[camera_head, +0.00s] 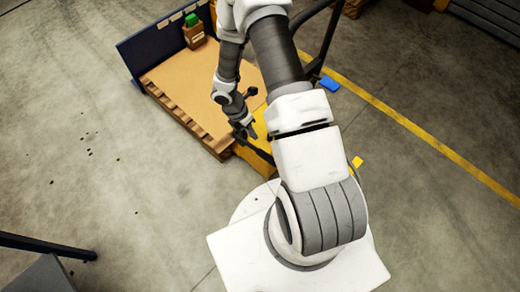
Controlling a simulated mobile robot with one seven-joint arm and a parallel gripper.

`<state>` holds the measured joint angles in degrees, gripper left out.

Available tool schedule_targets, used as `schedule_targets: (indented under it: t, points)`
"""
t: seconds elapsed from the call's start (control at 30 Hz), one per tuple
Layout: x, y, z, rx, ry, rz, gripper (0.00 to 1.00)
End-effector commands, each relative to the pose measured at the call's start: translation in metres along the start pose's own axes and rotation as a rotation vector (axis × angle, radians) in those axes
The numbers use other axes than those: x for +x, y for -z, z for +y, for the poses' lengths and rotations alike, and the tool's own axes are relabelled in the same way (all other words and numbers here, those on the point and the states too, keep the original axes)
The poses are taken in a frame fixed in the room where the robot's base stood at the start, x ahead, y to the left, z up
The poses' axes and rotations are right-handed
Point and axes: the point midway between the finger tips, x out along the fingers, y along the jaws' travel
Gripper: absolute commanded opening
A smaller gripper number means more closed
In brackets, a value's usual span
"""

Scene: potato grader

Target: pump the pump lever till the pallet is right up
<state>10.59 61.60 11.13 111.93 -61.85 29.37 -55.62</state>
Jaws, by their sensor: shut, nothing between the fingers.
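The pallet (185,95) has a tan flat top and wooden blocks along its near edge. It lies at the upper left of the centre, low near the floor; its exact height is hard to tell. A yellow body (254,163) sits at its near right corner, partly behind my arm. A dark bar (262,154) crosses above this yellow body and may be the pump lever; my arm hides its right end. My gripper (252,135) is shut and empty, pointing down close to the dark bar. I cannot tell whether they touch.
A dark blue panel (155,45) stands along the pallet's far left edge. A small brown box (194,36) with green on top is on the pallet. A black curved frame (328,42) rises behind my arm, near a blue item (329,84). The left floor is mostly clear.

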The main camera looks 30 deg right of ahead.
Motion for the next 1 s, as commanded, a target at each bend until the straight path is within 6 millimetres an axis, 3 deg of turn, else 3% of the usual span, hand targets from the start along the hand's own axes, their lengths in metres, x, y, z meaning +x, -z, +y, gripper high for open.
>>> schedule_targets:
  t: [0.3, 0.47, 1.0]
  points:
    - [0.001, 0.0, 0.0, 0.0, 0.0, 0.0, 0.0]
    - [0.014, 0.001, 0.0, -0.002, 0.0, 0.001, 0.0]
    - [0.12, 0.001, 0.0, -0.001, 0.001, 0.001, 0.0]
